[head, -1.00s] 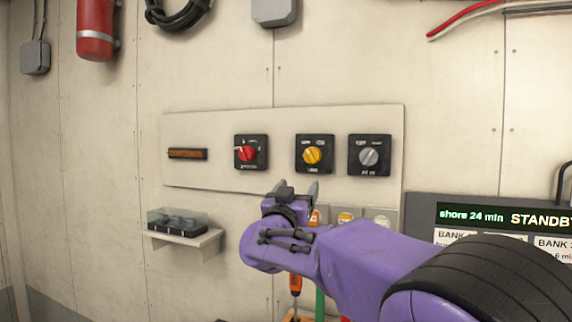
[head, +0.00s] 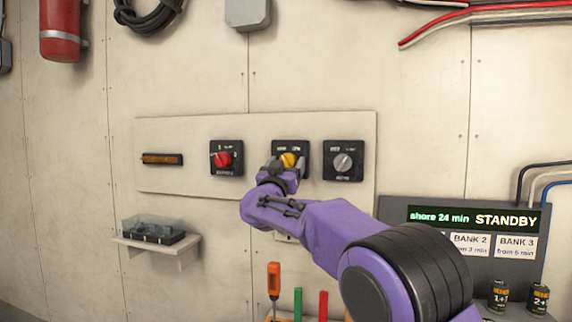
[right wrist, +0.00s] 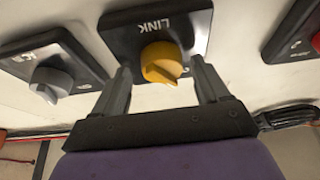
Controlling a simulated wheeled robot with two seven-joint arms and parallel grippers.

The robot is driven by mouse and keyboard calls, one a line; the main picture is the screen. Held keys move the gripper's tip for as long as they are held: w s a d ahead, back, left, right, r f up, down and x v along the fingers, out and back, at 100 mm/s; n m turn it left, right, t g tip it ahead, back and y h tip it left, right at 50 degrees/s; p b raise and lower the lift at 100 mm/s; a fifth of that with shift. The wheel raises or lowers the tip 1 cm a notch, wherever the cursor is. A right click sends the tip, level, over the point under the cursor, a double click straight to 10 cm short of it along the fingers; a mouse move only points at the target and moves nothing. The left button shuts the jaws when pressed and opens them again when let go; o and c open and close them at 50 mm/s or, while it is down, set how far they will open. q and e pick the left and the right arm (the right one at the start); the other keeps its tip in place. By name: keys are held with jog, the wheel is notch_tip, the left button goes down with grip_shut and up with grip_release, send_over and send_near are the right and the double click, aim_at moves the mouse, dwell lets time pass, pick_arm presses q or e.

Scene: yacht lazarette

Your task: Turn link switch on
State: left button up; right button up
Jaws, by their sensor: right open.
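The link switch is a black square plate with a yellow rotary knob (head: 289,160), in the middle of three switches on the wall panel. In the right wrist view its plate reads LINK (right wrist: 150,27) and its yellow knob (right wrist: 165,62) sits between my fingers. My right gripper (right wrist: 162,80) is open, with one finger on each side of the knob and gaps visible. In the head view my right gripper (head: 283,168) covers the lower part of the switch. My left gripper is not in view.
A red-knob switch (head: 223,158) is to the left and a grey-knob switch (head: 343,162) to the right, both close by. A shelf (head: 160,245) with a clear-covered box juts out below left. A display (head: 474,219) reading STANDBY is at lower right.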

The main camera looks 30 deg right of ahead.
jog(key=shift+w+d+f, duration=0.1)
jog(key=c, duration=0.4)
jog(key=shift+w+f, duration=0.1)
jog(key=shift+w, duration=0.05)
jog(key=c, duration=0.6)
jog(key=shift+c, duration=0.2)
jog(key=shift+w+a+m+g+h+p, duration=0.1)
jog(key=shift+m+g+h+p, duration=0.15)
jog(key=shift+m+g+p, duration=1.75)
jog(key=shift+w+a+m+g+h+p, duration=0.15)
jog(key=shift+m+g+p, duration=0.45)
jog(key=shift+m, duration=2.8)
jog(key=shift+w+a+m+g+h+p, duration=0.1)
jog(key=shift+m+g+h+p, duration=0.2)
jog(key=shift+m+g+p, duration=1.7)
jog(key=shift+m+t+b, duration=0.45)
jog(key=shift+m+t, duration=0.35)
jog(key=shift+t, duration=0.1)
